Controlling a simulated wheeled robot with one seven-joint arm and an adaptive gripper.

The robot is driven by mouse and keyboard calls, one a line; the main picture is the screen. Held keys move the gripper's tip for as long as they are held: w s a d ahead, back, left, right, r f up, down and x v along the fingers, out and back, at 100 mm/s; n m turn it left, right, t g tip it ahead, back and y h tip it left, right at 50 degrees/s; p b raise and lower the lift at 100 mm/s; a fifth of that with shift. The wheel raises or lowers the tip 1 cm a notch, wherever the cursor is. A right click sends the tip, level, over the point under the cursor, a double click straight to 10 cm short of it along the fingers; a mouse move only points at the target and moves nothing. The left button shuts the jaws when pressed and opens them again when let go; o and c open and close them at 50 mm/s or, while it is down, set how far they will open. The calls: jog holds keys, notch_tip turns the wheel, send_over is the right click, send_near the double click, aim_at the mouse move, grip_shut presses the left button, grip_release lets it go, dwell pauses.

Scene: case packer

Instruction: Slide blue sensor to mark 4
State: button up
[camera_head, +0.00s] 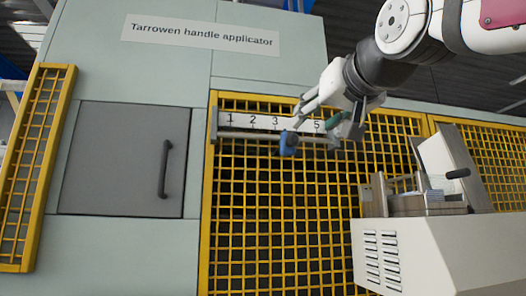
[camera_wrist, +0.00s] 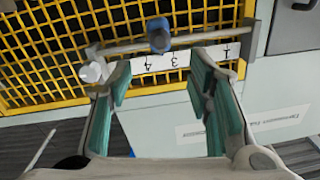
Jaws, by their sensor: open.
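The blue sensor (camera_head: 288,143) sits on a horizontal rail in front of the yellow mesh, below the numbered white scale (camera_head: 262,121). It looks to be around marks 3 and 4; its exact reading is unclear. In the head view, 4 is hidden behind my gripper (camera_head: 317,117). The wrist view shows the scale upside down, with the blue sensor (camera_wrist: 158,36) beyond it, near 3 and 4. My gripper (camera_wrist: 160,76) is open and empty, its green-padded fingers spread in front of the scale. The fingers are apart from the sensor; mark 2 is hidden behind one finger.
A pale rounded part (camera_wrist: 93,72) stands near the rail's left end in the wrist view. Yellow mesh guard (camera_head: 280,220) lies behind the rail. A grey door with a handle (camera_head: 165,169) is at left; a beige machine housing (camera_head: 435,255) stands at lower right.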

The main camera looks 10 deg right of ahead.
aim_at(295, 138)
jog(key=w, duration=0.4)
jog(key=w+p, duration=0.1)
jog(key=w, duration=0.7)
jog(key=shift+w+a+f+p, duration=0.1)
jog(key=shift+w+a+p, duration=0.2)
jog(key=shift+p, duration=0.1)
grip_shut()
